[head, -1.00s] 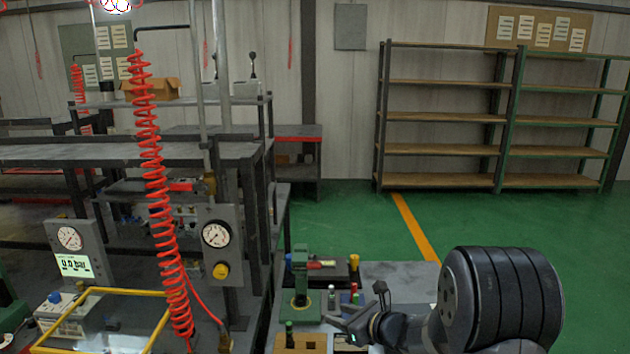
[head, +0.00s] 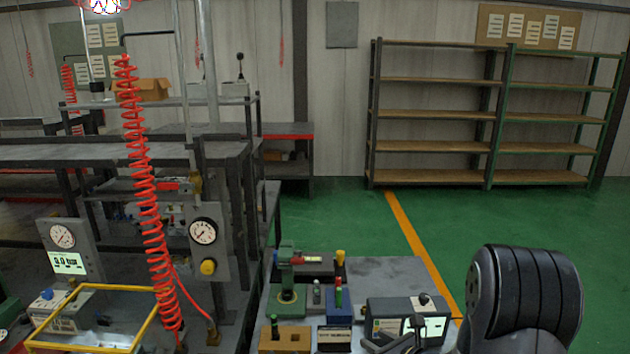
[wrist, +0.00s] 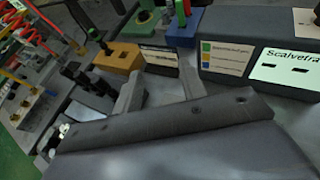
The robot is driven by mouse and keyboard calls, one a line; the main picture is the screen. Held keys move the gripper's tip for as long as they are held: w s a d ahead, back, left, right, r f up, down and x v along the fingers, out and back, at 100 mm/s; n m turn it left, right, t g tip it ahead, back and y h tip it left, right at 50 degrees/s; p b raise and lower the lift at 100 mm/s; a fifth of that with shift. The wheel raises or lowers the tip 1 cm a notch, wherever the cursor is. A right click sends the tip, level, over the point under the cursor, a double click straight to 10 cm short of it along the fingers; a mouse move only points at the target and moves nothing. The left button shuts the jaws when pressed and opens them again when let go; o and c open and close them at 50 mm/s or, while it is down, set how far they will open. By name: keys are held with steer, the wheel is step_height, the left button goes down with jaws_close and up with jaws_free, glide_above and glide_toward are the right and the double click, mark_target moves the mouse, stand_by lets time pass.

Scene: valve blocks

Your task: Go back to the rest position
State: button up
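My gripper (head: 392,341) is low at the front right of the grey workbench in the head view, partly cut off by the bottom edge. In the wrist view its two fingers (wrist: 160,82) stand apart with nothing between them. My gripper is in front of the grey box with the lit label (head: 408,320), which also shows in the wrist view (wrist: 262,68). No object hangs from the fingers.
On the bench stand a green fixture (head: 287,296), a blue block (head: 338,306) with red and green pegs, and a wooden block (head: 285,340). A yellow-rimmed tray (head: 150,328) and a red coiled hose (head: 148,200) are at left. Green floor (head: 480,215) is clear behind.

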steer(key=shift+f, duration=2.6)
steer(key=shift+s+r, duration=0.1)
